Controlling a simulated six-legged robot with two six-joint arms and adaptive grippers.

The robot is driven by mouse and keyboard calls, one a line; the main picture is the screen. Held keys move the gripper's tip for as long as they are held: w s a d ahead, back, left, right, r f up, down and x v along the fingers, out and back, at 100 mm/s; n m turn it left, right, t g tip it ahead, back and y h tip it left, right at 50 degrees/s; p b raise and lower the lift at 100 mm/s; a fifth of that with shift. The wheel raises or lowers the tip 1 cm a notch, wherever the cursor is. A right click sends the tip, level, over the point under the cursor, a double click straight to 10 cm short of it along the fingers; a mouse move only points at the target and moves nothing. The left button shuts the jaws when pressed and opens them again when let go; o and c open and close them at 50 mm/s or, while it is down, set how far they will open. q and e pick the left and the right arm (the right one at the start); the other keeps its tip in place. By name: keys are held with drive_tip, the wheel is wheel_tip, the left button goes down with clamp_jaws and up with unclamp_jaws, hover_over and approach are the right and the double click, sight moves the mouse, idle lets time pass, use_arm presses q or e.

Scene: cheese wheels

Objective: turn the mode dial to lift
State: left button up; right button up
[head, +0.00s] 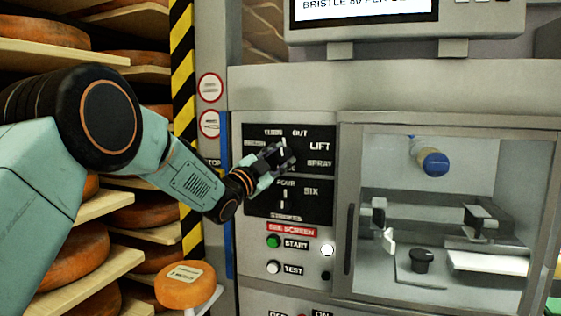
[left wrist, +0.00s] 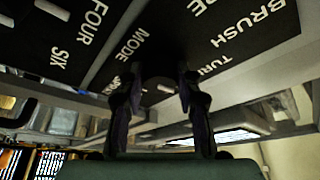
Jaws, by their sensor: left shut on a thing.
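The mode dial (head: 284,147) is a dark knob with a white mark on the upper black panel of the grey machine. The mark looks close to upright, between the labels at the top left and OUT. The LIFT label (head: 319,146) is to the right of the dial. My left gripper (head: 277,159) reaches in from the lower left and is shut on the dial, hiding part of it. In the left wrist view both fingers (left wrist: 158,92) stand either side of the dark dial, by the MODE lettering (left wrist: 130,45). My right gripper is not in view.
A second dial (head: 284,196) sits just below, near FOUR and SIX. Green START (head: 274,241) and white TEST (head: 273,267) buttons are lower down. A glass-fronted chamber (head: 350,235) is at the right. Shelves of cheese wheels (head: 75,262) stand at the left.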

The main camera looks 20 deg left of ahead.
use_arm(q)
drive_tip(key=m, duration=0.2)
drive_tip(key=m+g+h, duration=0.1)
drive_tip(key=m, duration=0.1)
drive_tip(key=shift+r+g, duration=0.15)
drive_tip(key=shift+g, duration=0.15)
drive_tip(key=m+g+p, duration=0.1)
drive_tip(key=m, duration=0.3)
drive_tip(key=shift+a+r, duration=0.1)
drive_tip(key=m+g+y+p, duration=0.1)
drive_tip(key=m, duration=0.3)
drive_tip(key=shift+r+g, duration=0.1)
drive_tip(key=shift+g, duration=0.3)
drive_tip(key=shift+m+g+y+p, duration=0.35)
drive_tip(key=shift+m+y, duration=0.25)
drive_tip(key=shift+m, duration=0.7)
drive_tip(key=o, duration=1.1)
drive_tip(key=shift+s, duration=0.1)
drive_tip(key=shift+o, duration=0.2)
